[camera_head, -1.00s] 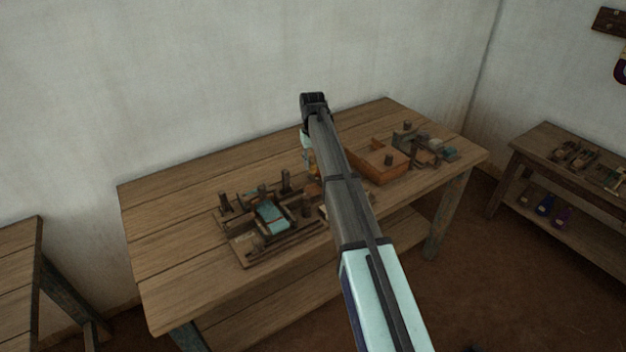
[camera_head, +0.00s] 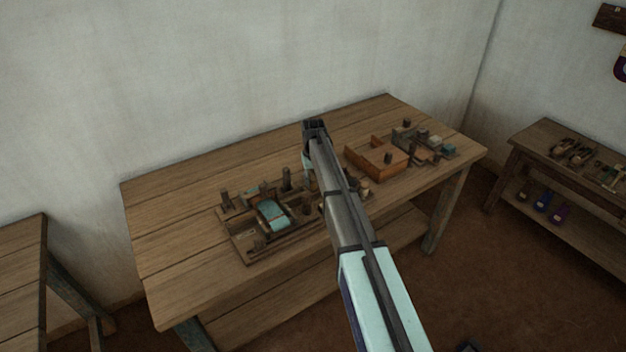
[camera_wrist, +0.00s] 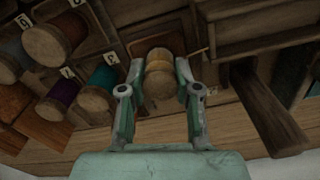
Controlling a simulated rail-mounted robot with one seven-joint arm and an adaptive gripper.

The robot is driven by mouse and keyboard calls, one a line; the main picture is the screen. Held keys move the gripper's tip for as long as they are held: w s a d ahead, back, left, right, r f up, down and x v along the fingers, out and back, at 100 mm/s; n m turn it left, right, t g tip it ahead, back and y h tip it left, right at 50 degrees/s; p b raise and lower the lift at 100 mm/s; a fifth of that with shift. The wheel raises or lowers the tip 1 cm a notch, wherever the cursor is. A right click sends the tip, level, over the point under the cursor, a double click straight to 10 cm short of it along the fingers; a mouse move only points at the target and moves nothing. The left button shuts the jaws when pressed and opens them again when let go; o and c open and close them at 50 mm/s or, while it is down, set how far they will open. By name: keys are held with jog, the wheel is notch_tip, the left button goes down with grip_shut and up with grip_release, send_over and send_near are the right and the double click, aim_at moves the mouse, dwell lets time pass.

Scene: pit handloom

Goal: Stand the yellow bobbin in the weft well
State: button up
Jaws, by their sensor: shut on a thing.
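In the wrist view my gripper (camera_wrist: 158,82) is shut on the yellow bobbin (camera_wrist: 159,62), a small spool with pale wooden ends and a dull yellow-tan middle. The bobbin sits between the two fingers, end towards the camera. Behind it is a dark, square-edged recess (camera_wrist: 139,48) in the woodwork, which may be the weft well; the bobbin covers much of it. I cannot tell whether the bobbin is inside or above it. In the head view my arm hides the bobbin and most of the gripper.
Purple (camera_wrist: 58,92) and teal (camera_wrist: 101,82) bobbins stand close on the left in the wrist view, beside numbered labels. The head view shows a loom frame (camera_head: 250,256) and an orange-brown box (camera_head: 375,165) on the wooden table (camera_head: 185,235). The table's back left is clear.

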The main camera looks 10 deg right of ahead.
aim_at(313, 178)
jog(key=shift+f, duration=0.15)
jog(key=o, duration=0.8)
jog(key=shift+o, duration=0.2)
notch_tip(313, 178, up, 12)
jog(key=b, duration=0.4)
jog(key=shift+r, duration=0.2)
